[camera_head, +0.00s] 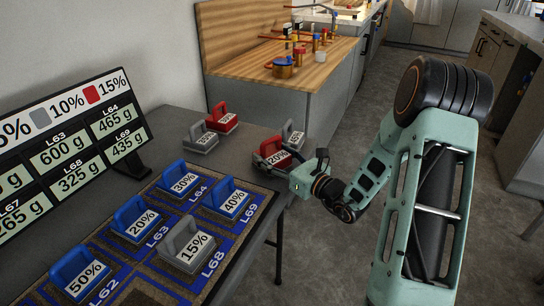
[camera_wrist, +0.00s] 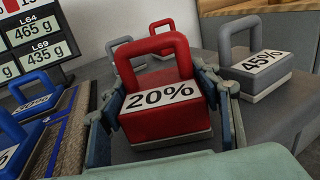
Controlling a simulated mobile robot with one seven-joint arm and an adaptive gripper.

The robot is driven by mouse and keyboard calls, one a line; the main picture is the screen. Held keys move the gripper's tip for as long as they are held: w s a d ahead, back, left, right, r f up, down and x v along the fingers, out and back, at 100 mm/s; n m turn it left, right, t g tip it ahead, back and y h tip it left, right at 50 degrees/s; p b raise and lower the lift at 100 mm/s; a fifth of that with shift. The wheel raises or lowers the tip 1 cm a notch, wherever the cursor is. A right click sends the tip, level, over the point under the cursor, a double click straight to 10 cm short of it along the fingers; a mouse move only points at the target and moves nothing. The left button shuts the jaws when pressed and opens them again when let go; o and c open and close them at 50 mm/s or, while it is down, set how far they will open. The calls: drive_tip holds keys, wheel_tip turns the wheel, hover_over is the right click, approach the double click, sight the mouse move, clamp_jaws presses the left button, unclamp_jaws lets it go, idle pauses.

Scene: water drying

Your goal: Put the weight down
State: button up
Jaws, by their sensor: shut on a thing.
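My gripper (camera_wrist: 168,112) is shut on the red weight (camera_wrist: 165,124) marked 20%, with one finger on each side of its body. In the head view this red weight (camera_head: 271,152) is at the right edge of the dark table (camera_head: 158,121), partly hidden by my gripper (camera_head: 285,164). It looks upright. I cannot tell whether its base touches the table or hangs slightly above it. A grey weight (camera_wrist: 258,66) marked 45% stands just to its right and behind.
Another grey weight (camera_head: 200,138) and a red weight (camera_head: 223,119) stand farther back. Several blue weights and a grey 15% weight (camera_head: 187,246) sit on the blue-marked mat (camera_head: 222,255). A display board (camera_head: 60,150) with mass readings stands at the left.

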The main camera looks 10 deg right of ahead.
drive_tip(key=shift+r, duration=0.1)
drive_tip(key=o, duration=1.7)
drive_tip(key=shift+f, duration=0.2)
drive_tip(key=shift+s+d+r, duration=0.1)
drive_tip(key=shift+s+r, duration=0.05)
drive_tip(key=shift+r, duration=0.05)
drive_tip(key=p+v, duration=0.1)
drive_tip(key=v, duration=1)
drive_tip(key=shift+s+p, duration=0.3)
drive_tip(key=shift+s, duration=0.05)
drive_tip(key=shift+d, duration=0.1)
